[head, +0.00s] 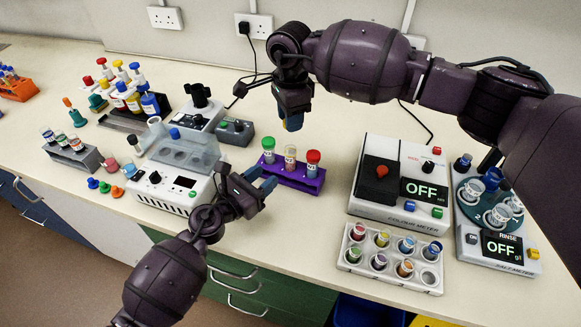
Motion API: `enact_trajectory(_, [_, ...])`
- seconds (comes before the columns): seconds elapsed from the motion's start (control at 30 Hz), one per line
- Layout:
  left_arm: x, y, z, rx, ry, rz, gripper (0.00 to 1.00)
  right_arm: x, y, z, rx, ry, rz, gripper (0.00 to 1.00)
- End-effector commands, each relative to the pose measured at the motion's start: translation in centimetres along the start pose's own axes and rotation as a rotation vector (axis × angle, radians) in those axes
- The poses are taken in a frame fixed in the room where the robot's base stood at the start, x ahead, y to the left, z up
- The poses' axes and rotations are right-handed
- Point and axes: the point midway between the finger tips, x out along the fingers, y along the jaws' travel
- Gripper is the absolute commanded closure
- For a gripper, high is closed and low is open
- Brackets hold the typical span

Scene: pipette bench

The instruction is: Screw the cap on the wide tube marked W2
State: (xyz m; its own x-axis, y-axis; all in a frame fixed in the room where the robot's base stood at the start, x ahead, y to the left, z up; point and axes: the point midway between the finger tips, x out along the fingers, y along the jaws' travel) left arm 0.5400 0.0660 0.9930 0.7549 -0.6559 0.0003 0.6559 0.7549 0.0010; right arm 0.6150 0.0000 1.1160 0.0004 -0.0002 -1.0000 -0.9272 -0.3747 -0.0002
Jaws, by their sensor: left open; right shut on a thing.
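A purple rack (297,180) stands mid-bench with three wide tubes. The left tube has a green cap (267,144) and the right tube has a red cap (313,156). The middle tube (290,158) shows no coloured cap and has a pale label; I cannot read any marking such as W2. My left gripper (263,181) is open and empty, low at the rack's left end, beside the green-capped tube. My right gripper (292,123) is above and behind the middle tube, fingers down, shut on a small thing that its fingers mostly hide.
A white device (182,196) stands left of my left gripper. The colour meter (385,205) is right of the rack, with a white vial tray (352,262) in front and a rinse device (511,262) farther right. Loose caps (104,186) lie at left. Bench in front of the rack is clear.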

Motion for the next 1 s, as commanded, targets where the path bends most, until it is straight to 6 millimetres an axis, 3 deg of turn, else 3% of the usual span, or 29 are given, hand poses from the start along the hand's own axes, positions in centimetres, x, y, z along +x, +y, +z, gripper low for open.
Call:
enact_trajectory(0.53, [8.4, 0.0, 0.1, -0.003, -0.001, 0.001, 0.58, 0.0, 0.0, 0.0, 0.000, 0.000, 0.000, 0.87])
enact_trajectory(0.73, [9.9, 0.0, 0.0, -0.002, 0.000, -0.001, 0.58, 0.0, 0.0, 0.0, 0.000, 0.000, 0.000, 0.87])
enact_trajectory(1.0, [10.2, 0.0, 0.0, -0.001, 0.000, 0.000, 0.58, 0.0, 0.0, 0.0, 0.000, 0.000, 0.000, 0.87])
